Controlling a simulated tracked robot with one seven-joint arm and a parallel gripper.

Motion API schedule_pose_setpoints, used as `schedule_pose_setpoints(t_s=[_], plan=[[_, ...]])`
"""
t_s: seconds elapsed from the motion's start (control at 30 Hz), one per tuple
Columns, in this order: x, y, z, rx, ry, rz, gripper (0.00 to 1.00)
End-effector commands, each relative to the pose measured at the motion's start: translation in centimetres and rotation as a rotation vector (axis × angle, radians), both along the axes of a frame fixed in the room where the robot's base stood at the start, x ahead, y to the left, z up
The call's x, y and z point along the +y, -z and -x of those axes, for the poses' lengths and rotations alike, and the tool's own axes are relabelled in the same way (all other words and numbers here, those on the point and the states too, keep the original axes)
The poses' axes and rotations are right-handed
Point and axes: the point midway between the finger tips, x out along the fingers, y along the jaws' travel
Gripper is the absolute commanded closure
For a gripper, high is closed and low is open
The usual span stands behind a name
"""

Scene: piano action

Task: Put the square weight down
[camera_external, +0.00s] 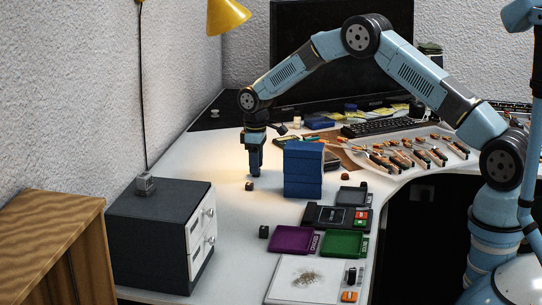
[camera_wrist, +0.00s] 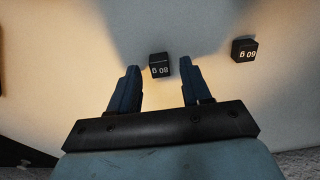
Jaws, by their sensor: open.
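Two small black square weights lie on the white desk. The nearer one to my gripper (camera_external: 254,174) is a dark cube (camera_external: 249,186) just below the fingertips. In the wrist view this weight (camera_wrist: 160,70) sits between the tips of my spread fingers (camera_wrist: 159,64), with gaps at both sides. My gripper points down, open and empty.
A blue box stack (camera_external: 303,170) stands right of my gripper. A dark cabinet (camera_external: 150,235) stands at left. Desk between is clear.

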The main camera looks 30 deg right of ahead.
Motion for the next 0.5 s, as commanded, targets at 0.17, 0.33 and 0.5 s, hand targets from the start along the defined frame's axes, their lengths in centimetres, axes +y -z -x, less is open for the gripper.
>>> schedule_pose_setpoints(t_s=[0.17, 0.33, 0.5], plan=[[0.0, -3.4, -0.1, -0.004, 0.000, -0.001, 0.52], [0.0, -6.6, -0.1, -0.003, -0.001, -0.001, 0.52], [0.0, -9.1, 0.0, -0.002, 0.000, -0.001, 0.52]])
